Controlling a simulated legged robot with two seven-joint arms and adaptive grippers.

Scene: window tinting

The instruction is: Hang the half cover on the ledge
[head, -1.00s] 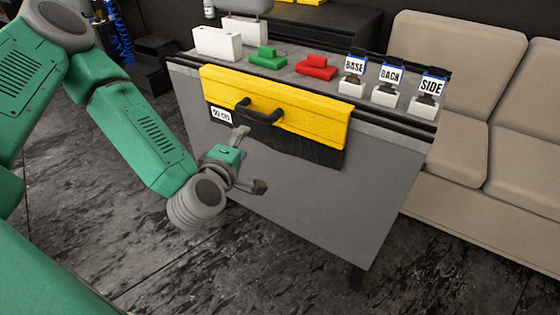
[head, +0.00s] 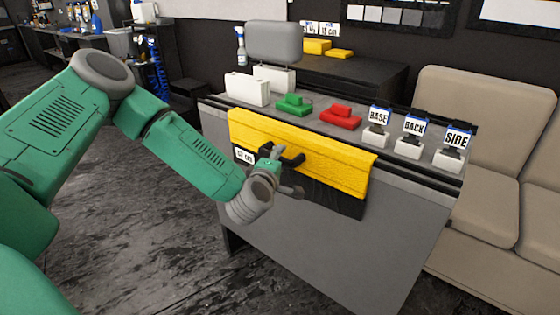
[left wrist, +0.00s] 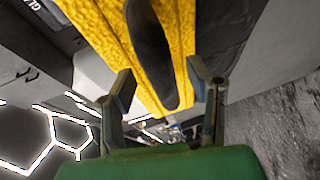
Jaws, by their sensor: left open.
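The half cover (head: 330,162) is a yellow panel with a dark lower strip and a black handle (head: 291,159). It lies against the upper front of the grey table, along its front ledge (head: 415,188), and hangs down over the front face. My left gripper (head: 287,171) is open at the handle, one finger high and one low. In the left wrist view the handle (left wrist: 152,50) runs between the open fingers (left wrist: 161,80), with the yellow panel (left wrist: 108,35) behind it. I cannot tell whether the fingers touch it. My right gripper is out of view.
A beige sofa (head: 470,218) stands close at the right. The floor (head: 120,220) at left is clear.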

